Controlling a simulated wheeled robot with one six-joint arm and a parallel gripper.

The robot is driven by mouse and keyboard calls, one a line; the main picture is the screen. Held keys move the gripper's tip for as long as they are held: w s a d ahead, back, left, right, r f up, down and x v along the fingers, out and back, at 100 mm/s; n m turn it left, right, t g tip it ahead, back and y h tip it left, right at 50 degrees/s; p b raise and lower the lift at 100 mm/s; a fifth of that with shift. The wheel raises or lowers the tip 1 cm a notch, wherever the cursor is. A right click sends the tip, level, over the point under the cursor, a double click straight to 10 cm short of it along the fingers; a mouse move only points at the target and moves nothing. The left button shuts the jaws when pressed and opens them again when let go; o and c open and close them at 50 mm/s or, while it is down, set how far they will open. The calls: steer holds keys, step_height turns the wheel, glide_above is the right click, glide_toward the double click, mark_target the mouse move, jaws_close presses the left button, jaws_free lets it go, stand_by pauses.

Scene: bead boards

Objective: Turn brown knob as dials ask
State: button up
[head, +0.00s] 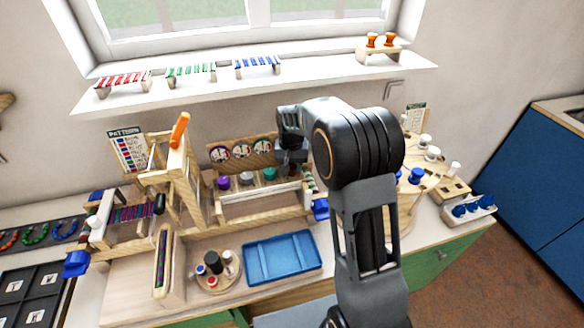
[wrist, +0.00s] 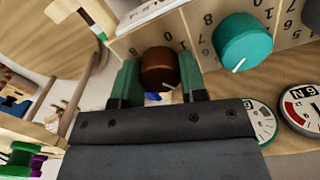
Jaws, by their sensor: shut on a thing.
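The brown knob (wrist: 160,66) sits on the numbered wooden panel in the wrist view. My gripper (wrist: 160,82) has its two green fingers closed on either side of it. A short pale mark shows on the knob's lower edge, and the number it points at is hidden. In the head view my gripper (head: 291,160) is at the right end of the knob row and hides the brown knob. Three round dials (head: 241,151) stand above the row. In the wrist view one dial (wrist: 303,106) shows a red arc, and another (wrist: 262,120) is partly covered by my gripper.
A teal knob (wrist: 242,40) with a white pointer line is beside the brown one. Purple (head: 223,182) and grey (head: 246,178) knobs are farther left. A blue tray (head: 282,258) and a round holder with pegs (head: 217,272) stand in front. A wooden frame (head: 178,180) rises at left.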

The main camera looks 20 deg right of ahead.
mark_target(292, 169)
steer(key=shift+n, duration=0.6)
steer(key=o, duration=0.9)
step_height(292, 169, up, 14)
steer(key=shift+f+b, duration=0.1)
steer(key=shift+b, duration=0.5)
steer(key=shift+w, duration=0.1)
steer(key=s+f+t, duration=0.1)
steer(key=s, duration=0.6)
steer(key=s+f+n+t, duration=0.1)
steer(key=s+f, duration=0.1)
steer(key=s, duration=0.6)
steer(key=s+f+n+t, duration=0.1)
steer(key=s+t, duration=0.1)
steer(key=s, duration=0.6)
steer(key=shift+s+d+f, duration=0.15)
steer(key=shift+f, duration=0.2)
